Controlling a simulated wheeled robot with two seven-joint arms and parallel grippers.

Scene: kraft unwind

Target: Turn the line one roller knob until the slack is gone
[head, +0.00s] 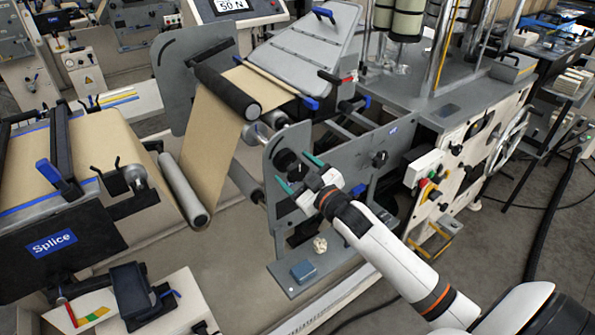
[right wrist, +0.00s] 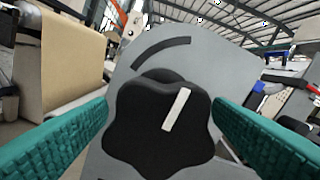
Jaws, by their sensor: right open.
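The roller knob (right wrist: 158,130) is black and lobed with a white pointer mark, on a grey side plate (right wrist: 240,75). In the right wrist view it stands between the two green fingers of my right gripper (right wrist: 162,125), with a gap at least on the left. The mark tilts slightly right of upright. In the head view the dark knob (head: 288,162) is beside my right gripper (head: 298,173), which is open. The brown kraft web (head: 213,140) runs over a black roller (head: 228,88) and down to a low grey roller (head: 184,190). My left gripper is not in view.
A Splice table (head: 58,243) with brown paper stands at the left. A display reading 50 N (head: 232,6) is at the back. A control panel with buttons (head: 430,185) is to the right.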

